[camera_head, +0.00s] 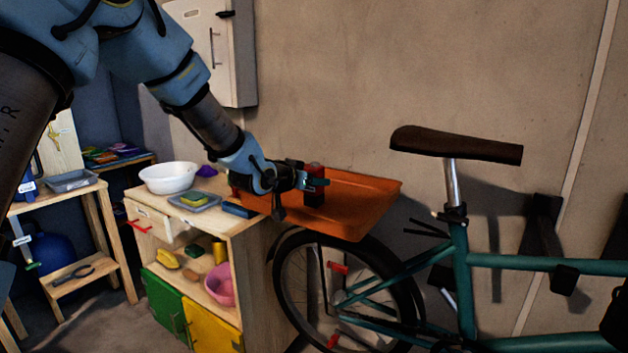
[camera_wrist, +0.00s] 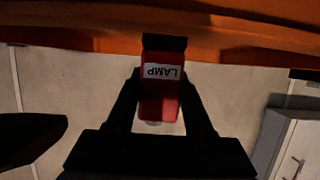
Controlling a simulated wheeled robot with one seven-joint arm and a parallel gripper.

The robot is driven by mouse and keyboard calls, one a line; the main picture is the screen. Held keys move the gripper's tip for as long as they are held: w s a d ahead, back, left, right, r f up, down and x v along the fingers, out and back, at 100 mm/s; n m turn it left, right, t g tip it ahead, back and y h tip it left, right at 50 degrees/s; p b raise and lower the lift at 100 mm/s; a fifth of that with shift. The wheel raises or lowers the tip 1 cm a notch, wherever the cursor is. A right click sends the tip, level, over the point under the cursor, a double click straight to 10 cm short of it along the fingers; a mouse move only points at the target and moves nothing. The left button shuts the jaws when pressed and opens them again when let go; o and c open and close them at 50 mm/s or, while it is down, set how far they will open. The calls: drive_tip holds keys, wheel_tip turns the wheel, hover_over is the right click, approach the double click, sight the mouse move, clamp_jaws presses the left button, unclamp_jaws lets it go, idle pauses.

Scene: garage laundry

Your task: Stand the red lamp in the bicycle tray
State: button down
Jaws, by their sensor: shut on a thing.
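The red lamp (camera_head: 314,172) is upright in my gripper (camera_head: 312,183), at the orange bicycle tray (camera_head: 352,212). In the wrist view, the lamp (camera_wrist: 160,100) sits between the two dark fingers (camera_wrist: 160,103), with a white LAMP label upside down in the picture and a black end overlapping the orange tray (camera_wrist: 80,38). My gripper is shut on the lamp's sides. In the head view the lamp shows against the tray's inside, toward its left part. I cannot tell whether its base touches the tray floor.
The teal bicycle (camera_head: 460,280) stands right of the tray, its brown saddle (camera_head: 455,146) higher up. A wooden shelf unit (camera_head: 250,262) stands left, with a white bowl (camera_head: 170,178) and a grey tray (camera_head: 193,202) on top. The wall is close behind.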

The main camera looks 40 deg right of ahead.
drive_tip(key=shift+f, duration=0.2)
drive_tip(key=shift+c, duration=1.4)
unclamp_jaws()
drive_tip(key=shift+r, duration=0.15)
drive_tip(key=shift+a+r, duration=0.1)
drive_tip(key=b+v, duration=0.2)
drive_tip(key=v, duration=0.9)
drive_tip(key=shift+a, duration=0.35)
drive_tip(key=shift+r, duration=0.15)
